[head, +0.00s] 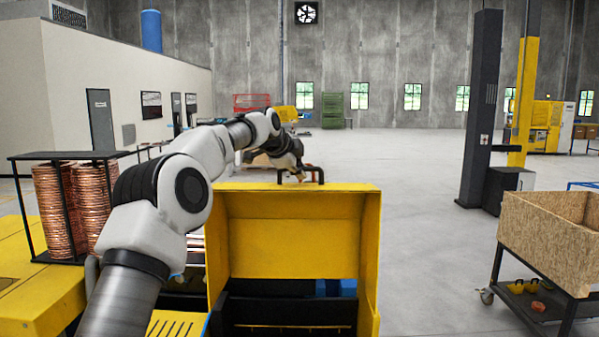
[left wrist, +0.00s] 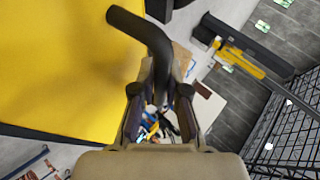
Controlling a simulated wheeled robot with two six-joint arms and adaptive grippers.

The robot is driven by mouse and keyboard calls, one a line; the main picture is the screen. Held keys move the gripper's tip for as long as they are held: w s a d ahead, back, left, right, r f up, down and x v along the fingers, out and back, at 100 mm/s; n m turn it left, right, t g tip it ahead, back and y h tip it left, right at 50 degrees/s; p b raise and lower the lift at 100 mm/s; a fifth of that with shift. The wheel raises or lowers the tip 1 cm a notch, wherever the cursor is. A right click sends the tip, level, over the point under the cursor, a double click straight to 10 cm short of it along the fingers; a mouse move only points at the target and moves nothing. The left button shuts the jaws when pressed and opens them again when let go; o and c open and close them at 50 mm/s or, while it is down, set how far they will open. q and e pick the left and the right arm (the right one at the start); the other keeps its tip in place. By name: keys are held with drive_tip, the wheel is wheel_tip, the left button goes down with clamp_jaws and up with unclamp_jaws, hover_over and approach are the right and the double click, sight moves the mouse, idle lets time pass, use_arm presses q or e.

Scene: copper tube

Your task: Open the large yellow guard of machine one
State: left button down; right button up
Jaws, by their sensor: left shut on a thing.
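The large yellow guard (head: 300,235) stands in the middle of the head view, with its hollow inner side facing me. Its black handle (head: 321,174) is at the top edge. My left gripper (head: 299,177) reaches over from the left and is at this handle. In the left wrist view the black bent handle (left wrist: 140,27) runs down between the fingers of my left gripper (left wrist: 161,95), which are shut on it. The yellow guard panel (left wrist: 60,65) fills the upper left there. My right gripper is in neither view.
A rack of copper coils (head: 57,210) stands at the left. A wooden box on a wheeled cart (head: 550,235) is at the right, near a dark column (head: 480,110). The grey floor (head: 420,190) between guard and column is clear.

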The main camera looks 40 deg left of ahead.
use_arm(q)
drive_tip(key=shift+f, duration=0.1)
drive_tip(key=c, duration=1.2)
unclamp_jaws()
drive_tip(key=shift+w, duration=0.1)
drive_tip(key=v, duration=1.1)
drive_tip(key=shift+s+r, duration=0.25)
drive_tip(key=shift+r, duration=0.05)
drive_tip(key=shift+s+r, duration=0.1)
